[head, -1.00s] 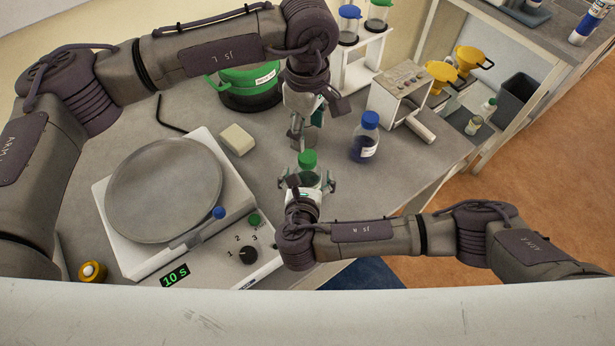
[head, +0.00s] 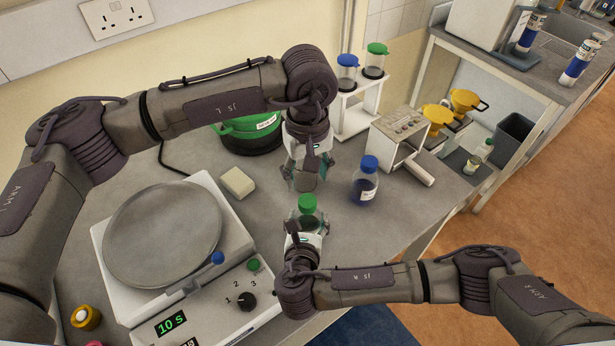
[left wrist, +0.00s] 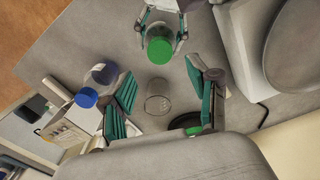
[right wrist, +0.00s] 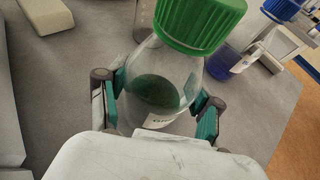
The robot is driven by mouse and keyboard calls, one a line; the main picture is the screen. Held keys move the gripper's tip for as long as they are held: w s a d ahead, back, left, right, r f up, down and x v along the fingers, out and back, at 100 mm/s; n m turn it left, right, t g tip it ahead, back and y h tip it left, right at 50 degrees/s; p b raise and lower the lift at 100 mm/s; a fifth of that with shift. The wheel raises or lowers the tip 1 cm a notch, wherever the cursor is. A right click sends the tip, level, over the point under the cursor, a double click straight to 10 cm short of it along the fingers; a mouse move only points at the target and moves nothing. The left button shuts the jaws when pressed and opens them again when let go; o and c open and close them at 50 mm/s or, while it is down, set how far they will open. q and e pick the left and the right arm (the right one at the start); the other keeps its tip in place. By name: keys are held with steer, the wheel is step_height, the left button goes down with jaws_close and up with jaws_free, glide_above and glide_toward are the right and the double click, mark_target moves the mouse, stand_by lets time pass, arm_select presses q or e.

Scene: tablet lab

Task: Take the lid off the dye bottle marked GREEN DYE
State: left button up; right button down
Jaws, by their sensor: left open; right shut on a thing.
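The bottle with the green lid (head: 307,203) stands upright at the middle of the bench. In the right wrist view it is clear glass (right wrist: 178,65) with dark green liquid; its label is mostly hidden. The lid (right wrist: 200,22) is on it. My right gripper (head: 307,226) is shut on the bottle's body, below the lid. My left gripper (head: 307,186) is open and empty, just behind the bottle. In the left wrist view the lid (left wrist: 160,49) is beyond the fingertips (left wrist: 160,70), not between them.
A blue-lidded bottle (head: 365,182) stands close on the right. A clear glass vessel (left wrist: 158,97) shows between my left fingers in the left wrist view. A scale-like device (head: 165,235) and a pale block (head: 238,182) are on the left.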

mark_target(307, 200)
arm_select(q)
steer(key=m, duration=0.4)
steer(key=shift+m, duration=0.4)
steer(key=m, duration=0.5)
steer(key=shift+f+m, duration=0.15)
steer(key=shift+m, duration=0.25)
steer(key=shift+f, duration=3.9)
